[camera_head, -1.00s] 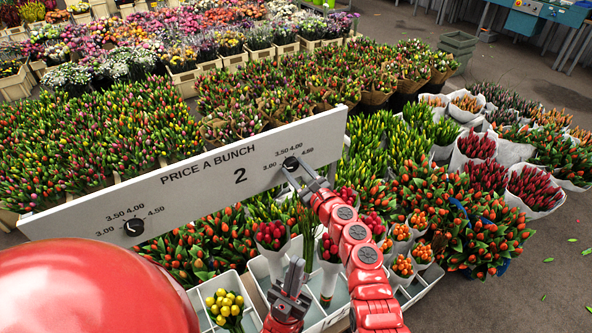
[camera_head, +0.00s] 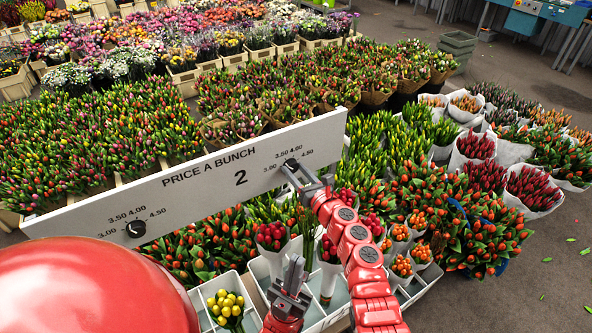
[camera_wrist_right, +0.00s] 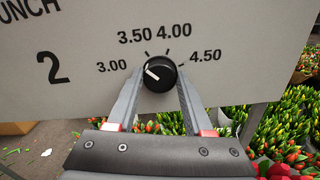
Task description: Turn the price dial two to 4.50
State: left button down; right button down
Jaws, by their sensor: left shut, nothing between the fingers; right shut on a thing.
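The white price board (camera_head: 90,222) reads PRICE A BUNCH and has a black dial near each end. Dial two (camera_head: 291,164), beside the numeral 2, is at the board's right end. My right gripper (camera_head: 288,168) is shut on it. In the right wrist view, the fingers press the sides of the round black dial (camera_wrist_right: 160,74). Its white mark points to the upper left, near the 3.00 tick; the 4.50 label is on the right. The other dial (camera_head: 136,229) is untouched. My left gripper (camera_head: 295,270) is shut and empty, below the board.
A white divided tray (camera_head: 258,279) with a yellow bunch (camera_head: 226,306) and wrapped red bunches lies below the board, close to my left gripper. Dense tulips (camera_head: 100,140) fill the space behind the board. Bare floor (camera_head: 545,275) shows at the right.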

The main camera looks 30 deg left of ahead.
jog(key=m+p, duration=0.1)
jog(key=m, duration=0.2)
jog(key=shift+r+m, duration=0.1)
jog(key=shift+m, duration=0.3)
jog(key=m+p, duration=0.1)
jog(key=m, duration=0.1)
jog(key=shift+m, duration=0.4)
jog(key=m, duration=0.2)
jog(key=m+p, duration=0.1)
jog(key=m, duration=0.1)
jog(key=shift+f+m, duration=0.2)
jog(key=shift+m, duration=0.1)
jog(key=m+p, duration=0.1)
jog(key=m, duration=0.1)
jog(key=shift+w+m, duration=0.1)
jog(key=shift+m, duration=0.2)
jog(key=shift+d+m+p, duration=0.1)
jog(key=shift+m+p, duration=0.35)
jog(key=shift+m, duration=0.45)
jog(key=shift+f+m, duration=0.1)
jog(key=shift+m, duration=0.8)
jog(key=shift+m+p, duration=0.35)
jog(key=shift+m, duration=1.35)
jog(key=shift+f+m, duration=0.1)
jog(key=shift+m, duration=1.4)
